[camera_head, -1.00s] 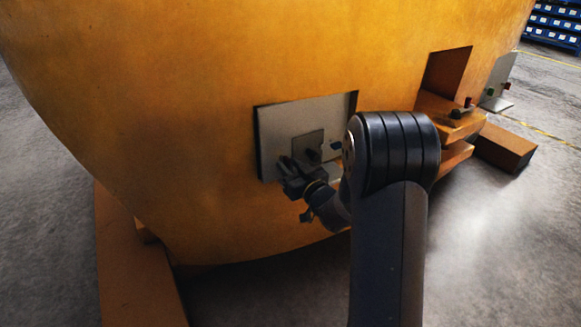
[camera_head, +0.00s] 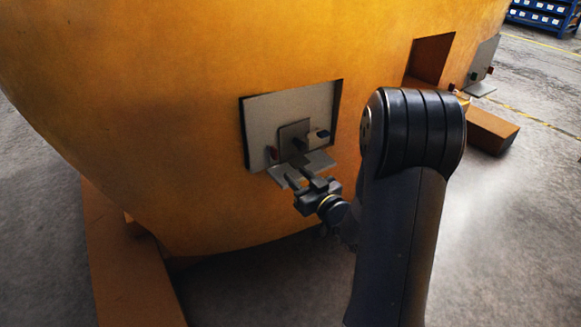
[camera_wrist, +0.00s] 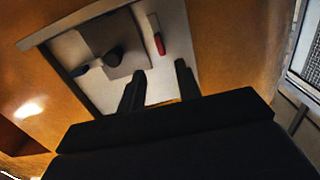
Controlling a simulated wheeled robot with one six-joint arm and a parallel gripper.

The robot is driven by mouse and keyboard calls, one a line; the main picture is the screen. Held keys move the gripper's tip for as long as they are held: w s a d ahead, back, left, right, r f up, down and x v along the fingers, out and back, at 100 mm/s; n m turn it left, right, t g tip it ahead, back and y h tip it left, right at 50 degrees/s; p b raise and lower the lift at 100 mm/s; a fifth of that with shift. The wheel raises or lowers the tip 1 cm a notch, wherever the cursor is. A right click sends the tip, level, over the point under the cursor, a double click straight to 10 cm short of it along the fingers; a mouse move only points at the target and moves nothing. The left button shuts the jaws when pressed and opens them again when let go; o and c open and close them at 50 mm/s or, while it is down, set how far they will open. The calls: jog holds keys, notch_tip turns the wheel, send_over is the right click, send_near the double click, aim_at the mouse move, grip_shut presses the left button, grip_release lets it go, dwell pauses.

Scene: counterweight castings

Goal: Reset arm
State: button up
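My gripper (camera_head: 302,178) is just in front of and below a small grey bracket (camera_head: 293,131) on a light grey panel (camera_head: 262,112), set in a recess of the large orange casting (camera_head: 180,110). In the wrist view the gripper's two fingers (camera_wrist: 161,68) stand apart with nothing between them. They point toward the panel (camera_wrist: 75,46). Whether a fingertip touches the bracket's ledge is not clear. My upper arm hides part of the casting's right side.
A second recess (camera_head: 431,60) opens in the casting at right, with another grey bracket (camera_head: 484,62) beyond it. An orange block (camera_head: 490,130) lies on the floor at right. An orange beam (camera_head: 125,265) runs at lower left. A blue shelf (camera_head: 545,14) stands far back.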

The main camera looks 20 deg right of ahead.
aim_at(277, 155)
jog(key=shift+s+d, duration=0.1)
jog(key=shift+s, duration=0.1)
jog(key=b+x, duration=0.1)
jog(key=x, duration=0.9)
jog(key=shift+w+f+b, duration=0.1)
jog(key=shift+w+b, duration=0.25)
